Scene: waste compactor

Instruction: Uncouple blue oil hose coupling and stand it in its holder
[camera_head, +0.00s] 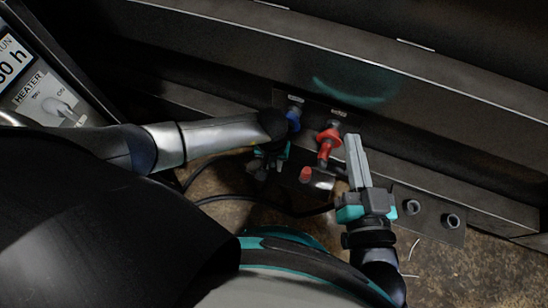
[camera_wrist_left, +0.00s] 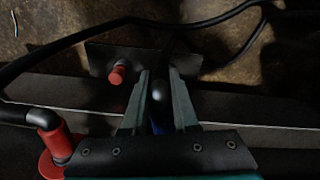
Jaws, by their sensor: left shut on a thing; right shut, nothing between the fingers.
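The blue oil hose coupling (camera_head: 293,121) sits at the wall below a small label in the head view, partly hidden by my left arm. My left gripper (camera_head: 268,165) is beside it, mostly hidden under its own wrist. In the left wrist view, the fingers of my left gripper (camera_wrist_left: 160,98) are closed around the dark end of the blue coupling (camera_wrist_left: 157,124), with blue showing deeper between them. My right gripper (camera_head: 354,142) is shut and empty, its fingers pointing at the wall right of the red coupling. Two round dark holders (camera_head: 411,207) (camera_head: 452,220) stand on a plate at the right.
A red coupling (camera_head: 328,139) with its hose stands right of the blue one; it also shows in the left wrist view (camera_wrist_left: 48,140). A red-capped stub (camera_head: 305,174) is below it. Black hoses (camera_head: 220,198) cross the floor. A heater panel (camera_head: 48,98) is at left.

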